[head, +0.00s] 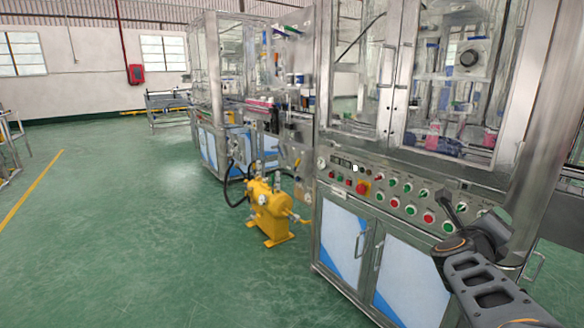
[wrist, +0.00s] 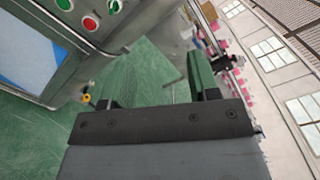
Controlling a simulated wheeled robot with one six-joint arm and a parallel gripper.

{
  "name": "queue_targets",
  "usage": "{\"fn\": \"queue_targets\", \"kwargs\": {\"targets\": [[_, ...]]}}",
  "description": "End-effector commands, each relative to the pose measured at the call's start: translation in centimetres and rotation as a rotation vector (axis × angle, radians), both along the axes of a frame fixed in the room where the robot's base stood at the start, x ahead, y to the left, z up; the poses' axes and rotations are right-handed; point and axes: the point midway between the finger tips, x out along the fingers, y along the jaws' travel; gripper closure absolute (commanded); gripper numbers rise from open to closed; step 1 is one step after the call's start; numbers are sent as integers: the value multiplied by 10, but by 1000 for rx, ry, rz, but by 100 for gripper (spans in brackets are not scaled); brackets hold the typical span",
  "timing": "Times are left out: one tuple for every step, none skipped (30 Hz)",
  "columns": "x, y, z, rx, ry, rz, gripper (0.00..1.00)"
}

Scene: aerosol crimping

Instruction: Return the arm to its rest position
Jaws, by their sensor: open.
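My arm (head: 482,278) shows at the lower right of the head view, bent in front of the steel crimping machine (head: 408,192). My gripper (head: 447,202) is at its far end, close to the machine's button panel in the picture; whether it touches the panel cannot be told from here. The panel's red button (wrist: 91,22) and green button (wrist: 114,6) are at the upper left of that view.
The machine has glass doors above and white-blue cabinet doors (head: 343,240) with handles below. A yellow pump (head: 268,210) with black hoses stands on the floor left of it. A second machine (head: 222,140) is behind. Green floor (head: 130,240) is open at the left.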

Motion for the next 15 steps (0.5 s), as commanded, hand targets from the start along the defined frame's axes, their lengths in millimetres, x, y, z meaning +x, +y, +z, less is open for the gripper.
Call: {"fn": "queue_targets", "kwargs": {"targets": [[4,6,10,-13,29,33,45],[6,9,11,-21,47,51,45],[9,13,14,-34,77,79,45],[11,17,16,-43,98,100,45],[13,20,17,-54,120,121,45],[16,26,20,-69,152,154,45],[19,31,22,-82,180,182,45],[22,37,23,-94,206,210,45],[26,46,27,-117,247,253,45],[29,53,29,-133,279,289,45],[31,60,31,-152,310,324,45],[35,72,34,-182,361,380,45],[38,81,36,-206,400,421,45],[40,91,38,-230,441,466,45],[42,104,40,-269,499,530,45]]}}
